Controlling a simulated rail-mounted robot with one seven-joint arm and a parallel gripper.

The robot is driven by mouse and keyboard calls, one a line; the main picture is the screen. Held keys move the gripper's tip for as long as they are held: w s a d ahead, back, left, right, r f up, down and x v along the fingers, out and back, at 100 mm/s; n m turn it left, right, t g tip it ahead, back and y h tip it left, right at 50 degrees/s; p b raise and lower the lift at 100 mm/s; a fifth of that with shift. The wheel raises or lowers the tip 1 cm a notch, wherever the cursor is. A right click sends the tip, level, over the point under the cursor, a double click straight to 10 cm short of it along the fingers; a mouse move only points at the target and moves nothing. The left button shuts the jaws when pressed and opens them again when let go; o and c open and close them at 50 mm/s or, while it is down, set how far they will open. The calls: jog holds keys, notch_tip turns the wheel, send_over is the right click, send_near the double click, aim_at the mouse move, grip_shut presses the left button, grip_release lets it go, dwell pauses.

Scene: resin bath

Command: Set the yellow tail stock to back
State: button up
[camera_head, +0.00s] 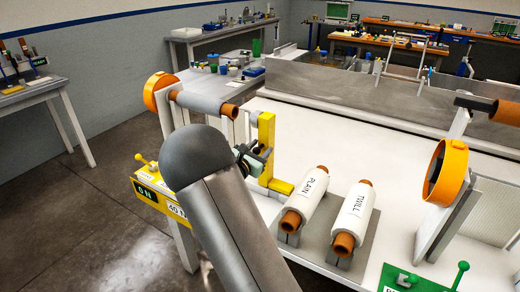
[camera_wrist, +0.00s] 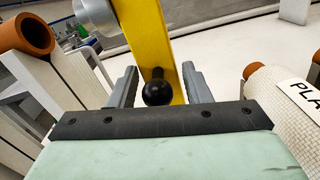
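The yellow tail stock (camera_head: 266,148) is an upright yellow post on a yellow foot, standing on the white table at the left, beside the roll holder. In the wrist view its yellow post (camera_wrist: 147,35) fills the top middle, with a black ball knob (camera_wrist: 157,92) low on it. My gripper (camera_wrist: 158,82) is open, with one grey finger on each side of the knob. I cannot tell whether either finger touches it. In the head view my gripper (camera_head: 254,160) is at the post, partly hidden by my arm.
Rolls marked PLAIN (camera_head: 311,190) and TWILL (camera_head: 354,214) lie on a grey stand right of the post. An orange ring (camera_head: 160,92) and a roll on a brown tube (camera_head: 205,103) are at left. A yellow box (camera_head: 160,196) sits at the table's left edge. The white table middle is clear.

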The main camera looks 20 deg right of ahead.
jog(key=shift+s, duration=0.15)
jog(key=b+v, duration=0.2)
jog(key=v, duration=1.5)
jog(key=shift+s, duration=0.2)
jog(key=s+d+f+m+g+y, duration=0.1)
jog(key=s+d+m+g, duration=0.15)
jog(key=s+m, duration=0.2)
jog(key=s+d+m+g+y+p, duration=0.1)
jog(key=s+d+m+g+y, duration=0.1)
jog(key=s+m+g, duration=0.3)
jog(key=s+d+f+m+g+y, duration=0.1)
jog(key=s+d+m+g, duration=0.1)
jog(key=s, duration=0.4)
jog(key=s+a+m+y+p, duration=0.1)
jog(key=s+a+m+y, duration=0.9)
jog(key=s+a+y, duration=0.1)
jog(key=shift+s+a+r+m, duration=0.15)
jog(key=shift+s+a+m, duration=0.15)
jog(key=shift+s, duration=0.55)
